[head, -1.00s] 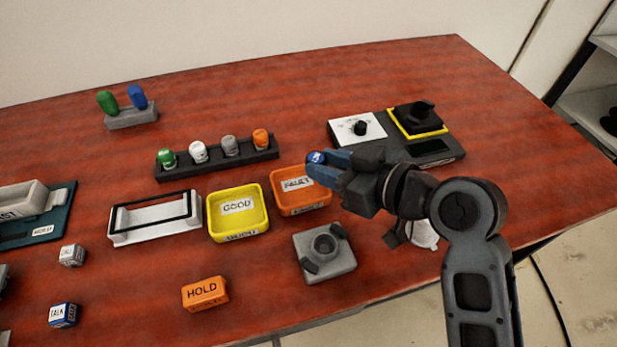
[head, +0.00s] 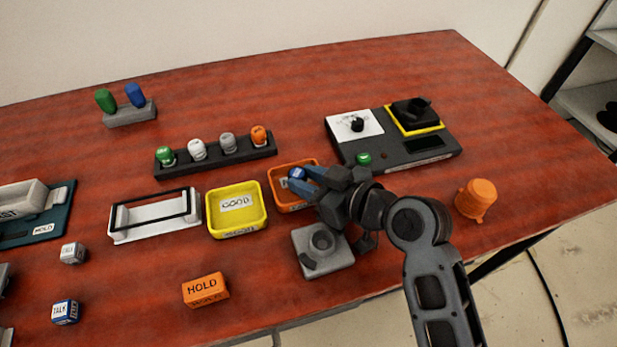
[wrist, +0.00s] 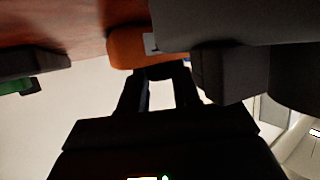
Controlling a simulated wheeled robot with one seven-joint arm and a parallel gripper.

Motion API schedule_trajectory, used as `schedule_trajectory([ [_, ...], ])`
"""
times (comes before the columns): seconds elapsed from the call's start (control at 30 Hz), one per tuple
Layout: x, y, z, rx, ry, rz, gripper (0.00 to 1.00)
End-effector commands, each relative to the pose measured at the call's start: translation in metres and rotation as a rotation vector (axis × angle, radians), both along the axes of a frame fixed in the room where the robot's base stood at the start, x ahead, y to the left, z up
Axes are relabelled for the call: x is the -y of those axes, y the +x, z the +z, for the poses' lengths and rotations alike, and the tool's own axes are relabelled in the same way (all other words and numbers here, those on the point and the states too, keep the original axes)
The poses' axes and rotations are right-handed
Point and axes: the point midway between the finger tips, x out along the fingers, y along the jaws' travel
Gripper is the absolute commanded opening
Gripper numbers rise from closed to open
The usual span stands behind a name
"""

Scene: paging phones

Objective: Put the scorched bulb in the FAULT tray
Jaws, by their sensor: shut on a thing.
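My gripper (head: 305,180) is shut on a bulb with a blue top (head: 297,173) and holds it over the orange FAULT tray (head: 273,186). My fingers cover part of the tray and its label. I cannot tell whether the bulb touches the tray floor, and no scorch mark can be made out. In the wrist view my gripper fingers (wrist: 160,92) close around a dark shape just below the orange tray edge (wrist: 125,45).
The yellow GOOD tray (head: 262,217) stands left of the FAULT tray. A grey socket block (head: 330,260) is in front. A rack (head: 236,155) of several bulbs lies behind.

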Motion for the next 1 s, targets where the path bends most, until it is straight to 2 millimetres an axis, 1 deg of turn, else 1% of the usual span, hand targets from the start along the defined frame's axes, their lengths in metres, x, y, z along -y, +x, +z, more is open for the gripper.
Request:
schedule_trajectory([
  [0.33, 0.000, -0.001, -0.015, -0.004, -0.003, 0.001, 0.02],
  [0.43, 0.000, -0.001, -0.016, -0.006, -0.004, 0.001, 0.02],
  [0.47, 0.000, -0.001, -0.016, -0.006, -0.004, 0.001, 0.32],
  [0.5, 0.000, -0.001, -0.017, -0.006, -0.005, 0.001, 0.36],
  [0.7, 0.000, -0.002, -0.019, -0.008, -0.007, 0.001, 0.55],
  [0.73, 0.001, -0.002, -0.019, -0.008, -0.007, 0.001, 0.57],
  [1.0, 0.001, -0.002, -0.018, -0.008, -0.008, 0.001, 0.57],
])
